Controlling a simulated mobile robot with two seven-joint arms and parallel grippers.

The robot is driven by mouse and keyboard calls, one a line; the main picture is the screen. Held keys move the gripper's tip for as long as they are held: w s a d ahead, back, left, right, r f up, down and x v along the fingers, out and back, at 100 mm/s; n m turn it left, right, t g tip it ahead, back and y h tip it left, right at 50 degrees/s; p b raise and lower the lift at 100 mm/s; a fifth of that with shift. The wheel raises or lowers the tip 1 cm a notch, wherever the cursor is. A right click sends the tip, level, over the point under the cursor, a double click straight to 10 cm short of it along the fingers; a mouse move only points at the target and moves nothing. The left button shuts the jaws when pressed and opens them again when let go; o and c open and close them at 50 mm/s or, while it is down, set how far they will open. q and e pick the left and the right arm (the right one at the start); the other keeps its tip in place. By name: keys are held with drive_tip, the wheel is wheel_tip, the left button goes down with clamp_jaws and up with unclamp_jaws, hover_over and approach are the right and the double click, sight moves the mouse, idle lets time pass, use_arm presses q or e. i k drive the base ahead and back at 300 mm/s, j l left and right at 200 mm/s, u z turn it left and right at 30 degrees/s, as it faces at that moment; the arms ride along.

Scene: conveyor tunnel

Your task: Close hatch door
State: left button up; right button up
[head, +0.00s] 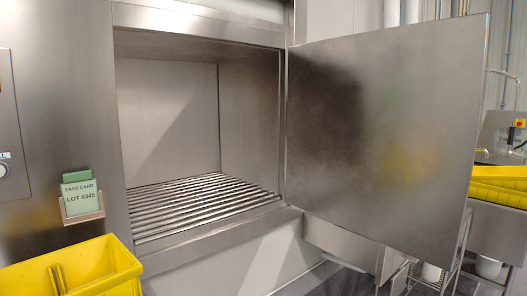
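The hatch door (385,125) is a large flat stainless steel panel, hinged on the right side of the hatch opening. It stands wide open, swung out to the right. The hatch opening (168,125) shows an empty chamber with a floor of metal rollers (205,203). No handle is visible on the face of the door that I see. Neither of my grippers shows in the head view.
A yellow crate (72,270) stands at the lower left. A green pass card (79,192) sits in a holder on the steel wall, left of the opening. More yellow crates (500,184) are at the right, partly behind the door. A wire rack stands below the door.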

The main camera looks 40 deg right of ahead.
sight(383, 124)
drive_tip(key=l, duration=0.65)
drive_tip(key=l+u, duration=0.15)
drive_tip(key=l, duration=1.15)
drive_tip(key=k+l+u, duration=0.1)
drive_tip(key=l, duration=1.2)
drive_tip(key=k+l+u, duration=0.15)
drive_tip(key=l, duration=0.45)
drive_tip(key=k+l, duration=0.1)
drive_tip(key=l, duration=0.55)
drive_tip(key=k+l+u, duration=0.1)
drive_tip(key=l, duration=0.55)
